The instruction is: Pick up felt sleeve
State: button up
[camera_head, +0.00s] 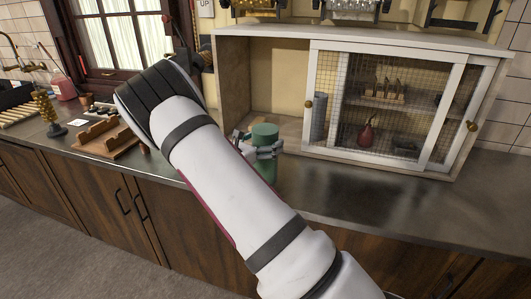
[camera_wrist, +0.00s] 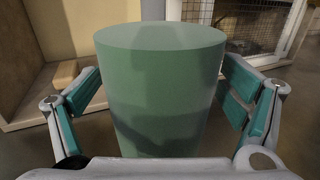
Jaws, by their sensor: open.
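The felt sleeve (camera_head: 265,131) appears to be the green upright cylinder on the counter, in front of the cabinet's open left part. In the wrist view the sleeve (camera_wrist: 160,85) fills the middle, its flat top in sight and its lower part hidden by my gripper's body. My gripper (camera_head: 257,146) is open around it. In the wrist view the teal-padded fingers of my gripper (camera_wrist: 162,108) stand to its left and right, with a visible gap on the left; contact on the right is unclear. My arm hides part of the counter.
A white cabinet (camera_head: 310,48) with mesh sliding doors stands close behind, its left part open. A grey cylinder (camera_head: 319,117) and a red bottle (camera_head: 366,134) are inside. A wooden tray (camera_head: 108,138) lies at left. The dark counter (camera_head: 400,205) is clear at right.

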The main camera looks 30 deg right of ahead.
jog(key=c, duration=1.4)
jog(key=shift+c, duration=0.2)
